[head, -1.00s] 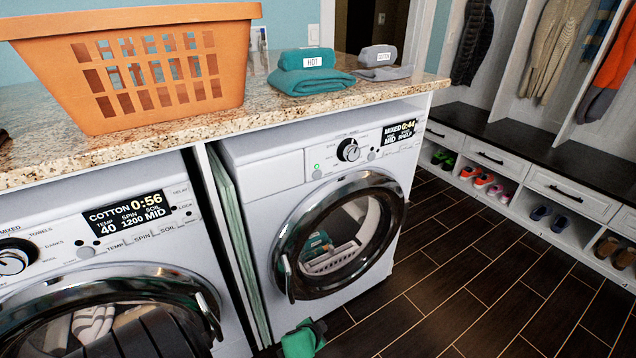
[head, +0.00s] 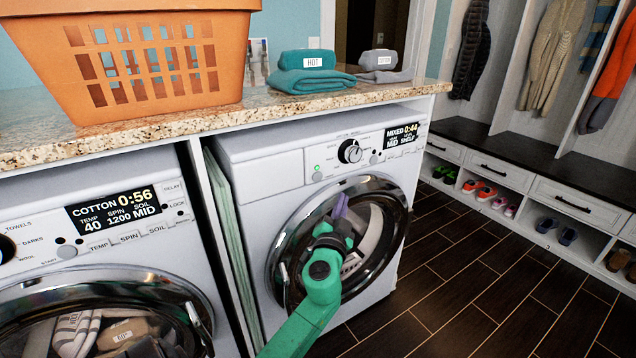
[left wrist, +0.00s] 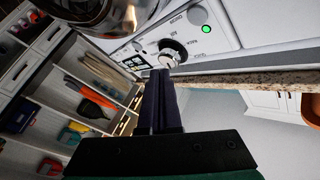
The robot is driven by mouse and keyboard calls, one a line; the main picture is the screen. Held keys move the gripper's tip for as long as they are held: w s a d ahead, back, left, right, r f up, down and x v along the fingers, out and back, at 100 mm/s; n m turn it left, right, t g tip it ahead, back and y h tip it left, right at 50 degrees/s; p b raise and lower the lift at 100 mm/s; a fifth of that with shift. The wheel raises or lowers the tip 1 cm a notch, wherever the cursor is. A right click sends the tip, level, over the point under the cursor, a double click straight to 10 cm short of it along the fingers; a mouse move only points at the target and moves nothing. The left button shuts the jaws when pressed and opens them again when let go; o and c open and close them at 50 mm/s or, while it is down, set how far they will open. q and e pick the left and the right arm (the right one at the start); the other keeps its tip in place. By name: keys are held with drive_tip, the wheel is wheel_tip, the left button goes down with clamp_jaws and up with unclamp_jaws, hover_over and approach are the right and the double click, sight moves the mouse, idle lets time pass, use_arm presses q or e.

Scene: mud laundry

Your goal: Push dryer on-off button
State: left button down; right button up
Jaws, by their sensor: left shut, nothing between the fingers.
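The dryer (head: 235,165) is the right white machine, with a round glass door (head: 400,215). Its panel has a dial (head: 350,151), a lit green light (head: 316,168) and a round button (head: 317,176) just below the light. The display (head: 403,135) reads MIXED 0:44. My left gripper (head: 341,205) is in front of the door, below the dial, with its dark purple fingers shut and empty. In the left wrist view, the fingertips (left wrist: 164,73) point toward the dial (left wrist: 173,50); the green light (left wrist: 206,29) and button (left wrist: 197,15) lie up and right of them.
The granite counter (head: 200,122) overhangs the machines and holds an orange basket (head: 150,65) and folded towels (head: 310,80). A washer (head: 120,235) stands left of the dryer. Open dark floor (head: 470,290) lies to the right, before a bench with shoe cubbies (head: 530,165).

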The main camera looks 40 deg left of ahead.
sight(322, 176)
idle(0.3)
use_arm(q)
drive_tip(key=w+a, duration=0.2)
drive_tip(key=a, duration=0.6)
drive_tip(key=shift+w+a+b, duration=0.25)
drive_tip(key=shift+w+b, duration=0.05)
drive_tip(key=shift+b, duration=0.1)
idle(1.6)
drive_tip(key=shift+w+a, duration=0.15)
drive_tip(key=shift+a, duration=0.25)
drive_tip(key=shift+a+b, duration=0.35)
drive_tip(key=shift+b, duration=0.05)
idle(0.3)
idle(0.4)
drive_tip(key=shift+s+d, duration=0.2)
drive_tip(key=shift+d, duration=0.55)
